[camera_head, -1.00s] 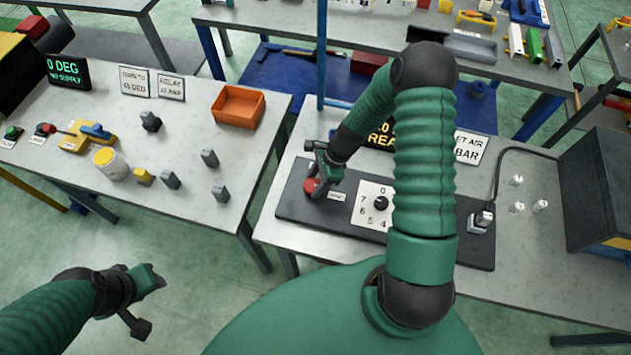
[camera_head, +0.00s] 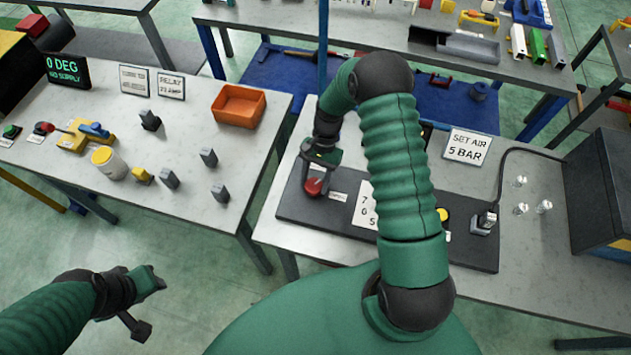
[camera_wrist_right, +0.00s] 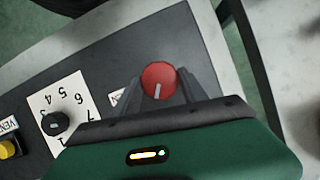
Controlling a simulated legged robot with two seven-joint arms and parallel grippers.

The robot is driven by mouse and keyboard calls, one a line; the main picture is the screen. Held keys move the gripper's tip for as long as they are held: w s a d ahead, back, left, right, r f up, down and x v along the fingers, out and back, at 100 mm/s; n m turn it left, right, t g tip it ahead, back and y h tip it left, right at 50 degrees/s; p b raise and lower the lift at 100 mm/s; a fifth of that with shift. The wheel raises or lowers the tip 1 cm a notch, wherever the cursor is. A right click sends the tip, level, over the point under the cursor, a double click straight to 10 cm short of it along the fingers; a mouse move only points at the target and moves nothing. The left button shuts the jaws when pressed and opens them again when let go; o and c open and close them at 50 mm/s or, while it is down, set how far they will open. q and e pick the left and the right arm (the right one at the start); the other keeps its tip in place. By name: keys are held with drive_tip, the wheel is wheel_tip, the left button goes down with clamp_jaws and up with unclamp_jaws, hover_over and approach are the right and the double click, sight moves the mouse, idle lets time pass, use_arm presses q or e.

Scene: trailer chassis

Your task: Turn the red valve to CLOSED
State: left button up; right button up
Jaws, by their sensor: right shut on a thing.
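The red valve (camera_head: 314,187) is a round red knob at the left end of a dark panel (camera_head: 292,207) on the right-hand table. In the right wrist view the red knob (camera_wrist_right: 159,77) has a pale pointer line running down toward my gripper. My right gripper (camera_head: 318,176) is at the valve, shut on it, with one finger on each side of the knob in the wrist view (camera_wrist_right: 158,92). A label beside the valve is partly covered and cannot be read. My left gripper (camera_head: 148,300) hangs over the floor at the lower left, away from the tables; its jaws are unclear.
A numbered dial (camera_wrist_right: 55,123) and a yellow button (camera_wrist_right: 6,149) sit on the panel beside the valve. A sign (camera_head: 467,147) reads "SET AIR 5 BAR". My right arm hides part of the panel. The left table holds an orange bin (camera_head: 238,105) and several small blocks.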

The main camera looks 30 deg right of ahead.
drive_tip(key=n+g+h, duration=0.1)
drive_tip(key=n, duration=0.2)
drive_tip(key=shift+w+b, duration=0.2)
drive_tip(key=shift+b, duration=0.2)
drive_tip(key=shift+a+n+g+h, duration=0.15)
drive_tip(key=shift+n+g+h, duration=0.25)
drive_tip(key=shift+n, duration=1.3)
drive_tip(key=o, duration=1.3)
drive_tip(key=shift+o, duration=0.2)
drive_tip(key=b+v, duration=0.3)
drive_tip(key=v, duration=1.3)
drive_tip(key=shift+w+r+b, duration=0.25)
drive_tip(key=shift+r+b, duration=0.05)
drive_tip(key=shift+r, duration=0.1)
